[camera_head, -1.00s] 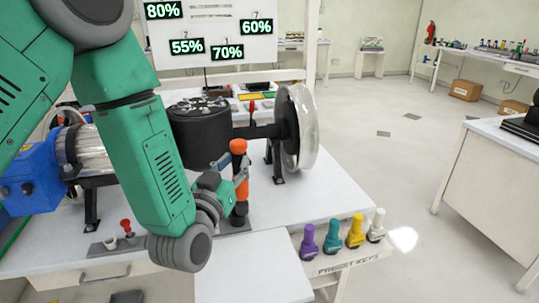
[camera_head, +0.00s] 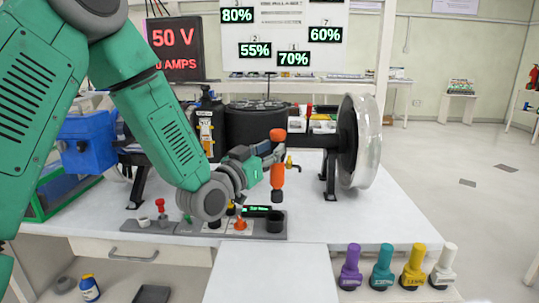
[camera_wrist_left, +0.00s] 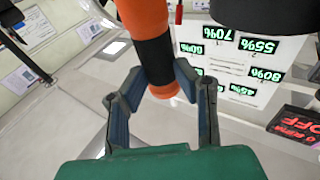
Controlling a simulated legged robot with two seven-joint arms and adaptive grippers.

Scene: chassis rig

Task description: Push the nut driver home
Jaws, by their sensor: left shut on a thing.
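The nut driver (camera_head: 278,180) is orange with a black band around its middle. It hangs upright in the head view. My left gripper (camera_head: 270,155) is shut on the black band; the wrist view shows my fingers (camera_wrist_left: 163,88) on both sides of the driver (camera_wrist_left: 153,50). The driver's lower end is just above a round black holder (camera_head: 276,222) at the right end of the grey tool strip. A small gap shows between them. My right gripper is not in view.
The grey strip (camera_head: 185,228) also carries a red-topped piece (camera_head: 160,210) and a small lit display. A black shaft with a clear-rimmed wheel (camera_head: 362,142) stands behind to the right. Several coloured preset keys (camera_head: 382,268) stand at the front right. The white tabletop right of the holder is clear.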

